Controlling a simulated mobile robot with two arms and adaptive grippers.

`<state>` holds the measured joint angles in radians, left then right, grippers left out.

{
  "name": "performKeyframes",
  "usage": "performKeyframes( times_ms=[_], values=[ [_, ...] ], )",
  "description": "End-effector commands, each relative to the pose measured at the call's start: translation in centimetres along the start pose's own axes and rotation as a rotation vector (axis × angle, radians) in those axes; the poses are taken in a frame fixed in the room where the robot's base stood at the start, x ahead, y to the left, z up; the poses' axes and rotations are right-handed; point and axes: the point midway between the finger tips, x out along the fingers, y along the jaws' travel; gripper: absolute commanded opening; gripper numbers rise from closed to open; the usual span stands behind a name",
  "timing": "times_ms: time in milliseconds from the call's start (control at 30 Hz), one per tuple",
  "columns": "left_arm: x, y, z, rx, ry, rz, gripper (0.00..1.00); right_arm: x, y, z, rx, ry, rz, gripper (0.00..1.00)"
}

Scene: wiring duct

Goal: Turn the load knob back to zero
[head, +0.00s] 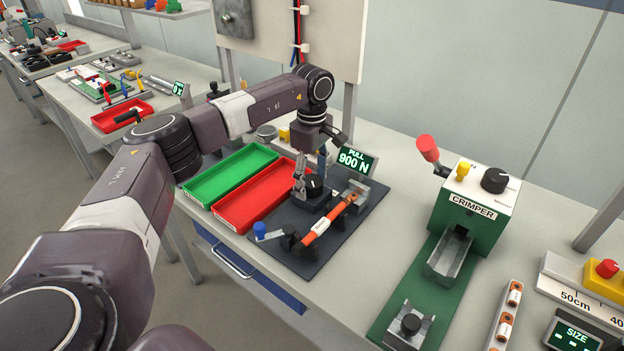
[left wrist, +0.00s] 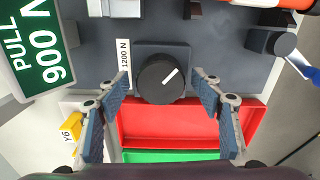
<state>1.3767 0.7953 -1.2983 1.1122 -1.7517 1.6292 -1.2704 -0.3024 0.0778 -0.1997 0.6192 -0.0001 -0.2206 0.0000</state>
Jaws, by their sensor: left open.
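The load knob (head: 314,185) is a black dial with a white pointer line, on the dark pull-test base. The pull display (head: 355,160) reads 900 N. An orange cable (head: 330,219) lies across the tester. My left gripper (left wrist: 163,88) is open, with one finger on each side of the knob and a gap visible on both sides. In the head view its fingers are at the knob, partly hidden. My right gripper is not seen.
A red tray (head: 262,208) and a green tray (head: 229,172) lie left of the tester. A blue-tipped lever (head: 262,231) stands at its front left. The green crimper (head: 474,205) stands to the right. Bench space between tester and crimper is clear.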

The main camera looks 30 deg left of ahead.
Motion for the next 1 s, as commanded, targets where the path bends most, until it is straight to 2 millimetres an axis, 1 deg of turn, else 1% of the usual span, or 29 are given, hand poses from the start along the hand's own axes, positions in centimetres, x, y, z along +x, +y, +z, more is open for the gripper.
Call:
performKeyframes(
  times_ms=[267,367,667,833,1000],
  values=[
    [0.31,-0.01,0.01,0.000,0.000,0.000,0.60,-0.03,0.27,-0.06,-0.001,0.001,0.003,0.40],
    [0.30,0.00,0.01,0.000,0.000,0.000,0.52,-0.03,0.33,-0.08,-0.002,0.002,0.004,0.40],
    [0.26,0.00,0.02,0.000,0.000,0.000,0.18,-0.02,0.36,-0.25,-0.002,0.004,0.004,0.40],
    [0.24,0.00,0.03,-0.006,-0.001,0.000,0.18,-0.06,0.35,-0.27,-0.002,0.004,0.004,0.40],
    [0.17,0.02,0.04,-0.049,-0.001,0.000,0.18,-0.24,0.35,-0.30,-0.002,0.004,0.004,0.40]
  ],
)
